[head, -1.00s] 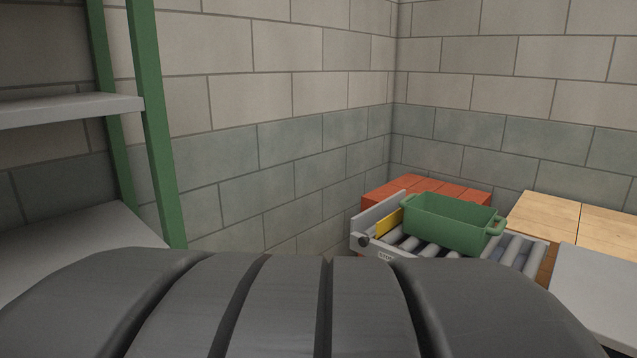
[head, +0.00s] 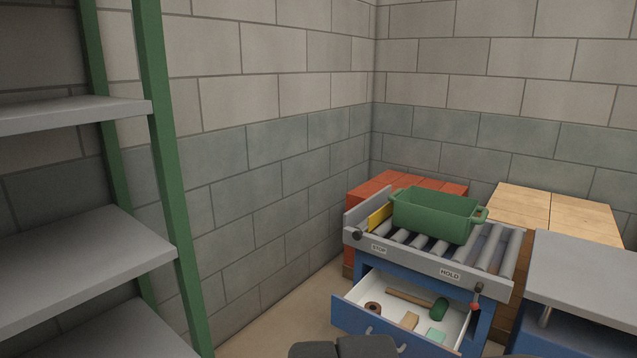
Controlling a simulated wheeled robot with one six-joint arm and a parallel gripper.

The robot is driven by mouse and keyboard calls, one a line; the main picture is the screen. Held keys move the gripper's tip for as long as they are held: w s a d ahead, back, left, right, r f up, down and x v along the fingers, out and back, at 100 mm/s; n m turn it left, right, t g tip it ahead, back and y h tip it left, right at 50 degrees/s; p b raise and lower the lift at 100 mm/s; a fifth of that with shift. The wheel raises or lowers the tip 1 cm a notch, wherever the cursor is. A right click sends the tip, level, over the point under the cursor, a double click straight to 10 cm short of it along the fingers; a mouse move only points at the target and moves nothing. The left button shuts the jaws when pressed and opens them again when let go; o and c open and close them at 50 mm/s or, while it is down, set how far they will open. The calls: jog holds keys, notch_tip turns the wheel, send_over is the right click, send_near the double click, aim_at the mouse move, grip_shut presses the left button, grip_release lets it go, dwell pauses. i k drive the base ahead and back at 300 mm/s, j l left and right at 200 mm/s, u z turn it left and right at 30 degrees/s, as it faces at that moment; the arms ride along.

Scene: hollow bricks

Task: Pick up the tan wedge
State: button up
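A small tan block (head: 409,321), which looks like the tan wedge, lies in the open drawer (head: 380,331) under the roller table, near the drawer's front. Its exact shape is too small to tell. My gripper is not in view. Only a dark grey part of my own body shows at the bottom edge, in front of the drawer.
The drawer also holds a brown ring (head: 373,308), a brown stick (head: 410,297), a green cylinder (head: 439,308) and a mint block (head: 436,335). A green bin (head: 436,217) stands on the rollers above. A green-posted shelf (head: 80,255) stands left; a grey-topped cabinet (head: 590,268) stands right.

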aim_at(410, 321)
jog(key=i+j+z, duration=0.2)
jog(key=k+z, duration=0.35)
jog(key=i+j, duration=0.1)
jog(key=i, duration=0.3)
jog(key=i+j+z, duration=0.1)
jog(key=i, duration=0.3)
jog(key=i+j, duration=0.2)
jog(key=i, duration=0.2)
jog(key=z, duration=0.05)
